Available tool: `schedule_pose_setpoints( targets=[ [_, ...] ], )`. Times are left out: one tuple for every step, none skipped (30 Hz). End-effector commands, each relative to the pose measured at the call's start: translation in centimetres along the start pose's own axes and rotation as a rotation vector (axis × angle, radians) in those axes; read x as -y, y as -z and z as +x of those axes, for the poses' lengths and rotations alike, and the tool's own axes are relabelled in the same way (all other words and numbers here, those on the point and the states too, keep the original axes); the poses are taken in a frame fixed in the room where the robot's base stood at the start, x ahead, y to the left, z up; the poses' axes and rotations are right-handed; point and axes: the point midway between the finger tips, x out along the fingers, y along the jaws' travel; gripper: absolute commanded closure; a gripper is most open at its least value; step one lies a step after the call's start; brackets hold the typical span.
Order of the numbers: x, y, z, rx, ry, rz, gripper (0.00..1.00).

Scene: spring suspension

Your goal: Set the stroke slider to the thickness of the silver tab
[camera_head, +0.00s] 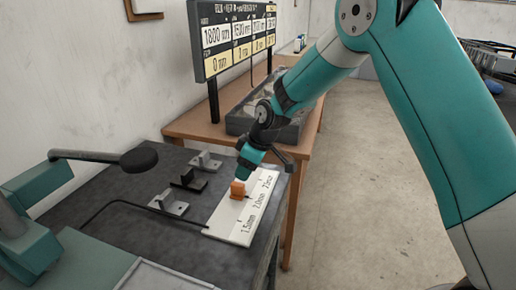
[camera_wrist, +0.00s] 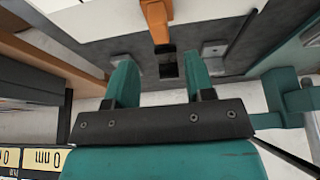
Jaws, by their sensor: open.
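The orange stroke slider (camera_head: 237,189) stands on the white scale plate (camera_head: 226,226), marked 1.5, 2.0 and 2.5 mm. It is toward the plate's left edge, near the middle of the scale; its exact mark is unclear. My gripper (camera_head: 243,175) is open just above and behind it. In the wrist view the slider (camera_wrist: 156,22) shows beyond my open fingers (camera_wrist: 160,80), roughly centred between them, with no visible contact. Two light grey tabs on bases, one far (camera_head: 205,162) and one near (camera_head: 168,203), flank a black one (camera_head: 188,180). I cannot tell which is the silver tab.
A black lamp-like arm (camera_head: 138,158) reaches over the dark table's left side. A grey tray (camera_head: 240,118) lies on the wooden table (camera_head: 196,124) behind. A display board (camera_head: 235,38) stands there. The floor to the right is clear.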

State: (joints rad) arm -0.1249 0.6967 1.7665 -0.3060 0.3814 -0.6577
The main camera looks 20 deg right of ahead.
Motion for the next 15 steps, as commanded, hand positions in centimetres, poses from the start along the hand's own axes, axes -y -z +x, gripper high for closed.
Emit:
schedule_pose_setpoints(
  targets=[
    [-0.1, -0.1, -1.3, -0.004, -0.004, 0.000, 0.51],
    [-0.1, -0.1, -2.1, -0.004, -0.003, 0.000, 0.51],
    [-0.1, 0.0, -3.1, -0.004, -0.004, 0.000, 0.51],
    [0.0, -0.1, -3.9, -0.004, -0.004, 0.000, 0.51],
    [-0.1, -0.1, -4.5, -0.004, -0.004, 0.000, 0.51],
    [-0.1, -0.1, -5.4, -0.003, -0.003, 0.001, 0.51],
    [-0.1, -0.1, -6.0, -0.004, -0.004, 0.000, 0.51],
    [0.0, -0.1, -6.6, -0.003, -0.002, 0.000, 0.51],
    [0.0, -0.1, -7.2, -0.004, -0.002, -0.001, 0.51],
    [0.0, -0.1, -7.7, -0.003, -0.001, 0.000, 0.51],
    [0.0, -0.1, -8.1, -0.002, -0.001, 0.000, 0.51],
    [0.0, -0.1, -8.6, -0.003, -0.002, 0.000, 0.51],
    [0.0, -0.1, -8.8, -0.002, -0.001, 0.000, 0.51],
    [0.0, -0.1, -9.0, -0.001, 0.000, 0.000, 0.51],
    [0.0, -0.1, -9.3, -0.001, 0.000, 0.000, 0.51]
  ],
)
